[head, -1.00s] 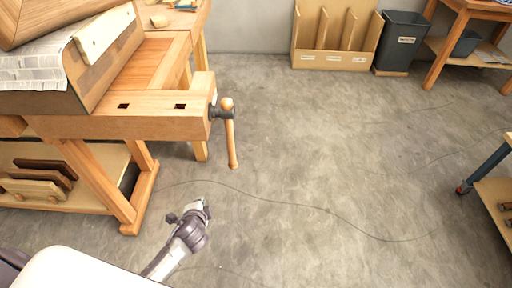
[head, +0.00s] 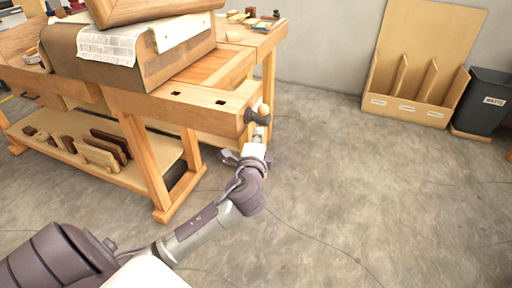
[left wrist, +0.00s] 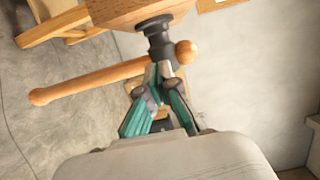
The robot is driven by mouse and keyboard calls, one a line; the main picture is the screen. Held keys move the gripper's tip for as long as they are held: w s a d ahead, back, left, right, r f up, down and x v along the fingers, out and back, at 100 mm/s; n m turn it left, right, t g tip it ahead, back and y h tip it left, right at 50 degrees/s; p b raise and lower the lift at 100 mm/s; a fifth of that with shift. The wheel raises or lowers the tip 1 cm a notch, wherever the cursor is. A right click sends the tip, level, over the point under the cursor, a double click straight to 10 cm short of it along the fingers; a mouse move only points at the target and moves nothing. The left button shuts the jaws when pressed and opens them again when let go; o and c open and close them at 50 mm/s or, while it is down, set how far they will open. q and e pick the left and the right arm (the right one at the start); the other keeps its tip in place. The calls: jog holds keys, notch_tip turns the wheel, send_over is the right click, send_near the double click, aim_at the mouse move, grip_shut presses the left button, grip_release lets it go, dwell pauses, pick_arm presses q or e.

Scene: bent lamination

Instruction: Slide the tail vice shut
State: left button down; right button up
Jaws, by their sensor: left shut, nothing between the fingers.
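The tail vice (head: 190,108) is a pale wooden block with two dark square holes at the right end of the workbench. It carries a dark metal screw hub (left wrist: 158,38) and a wooden bar handle (left wrist: 95,82) with a round knob (left wrist: 187,52). My left gripper (left wrist: 157,72) is shut, its fingertips together at the hub and handle. I cannot tell whether they touch. In the head view my left gripper (head: 257,138) is just below the hub and hides most of the handle. My right gripper is not in view.
A draped wooden form (head: 130,65) lies on the bench top. The lower shelf (head: 160,150) holds several wooden pieces. Hand tools lie at the bench's far end. A wooden rack (head: 405,108) and a dark waste bin (head: 488,95) stand by the wall. The floor to the right is clear.

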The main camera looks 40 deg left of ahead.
aim_at(217, 125)
pick_arm(q)
jog(key=shift+x, duration=1.05)
jog(key=shift+s+a, duration=0.25)
jog(key=shift+a, duration=0.7)
jog(key=shift+s+a, duration=0.3)
jog(key=shift+a, duration=0.6)
jog(key=shift+a, duration=0.15)
jog(key=a, duration=0.2)
jog(key=s+a, duration=0.1)
jog(key=a, duration=0.2)
jog(key=s+a, duration=0.1)
jog(key=a, duration=0.2)
jog(key=shift+s+a+p, duration=0.1)
jog(key=shift+a+p, duration=0.1)
jog(key=shift+p, duration=0.2)
jog(key=shift+d, duration=0.1)
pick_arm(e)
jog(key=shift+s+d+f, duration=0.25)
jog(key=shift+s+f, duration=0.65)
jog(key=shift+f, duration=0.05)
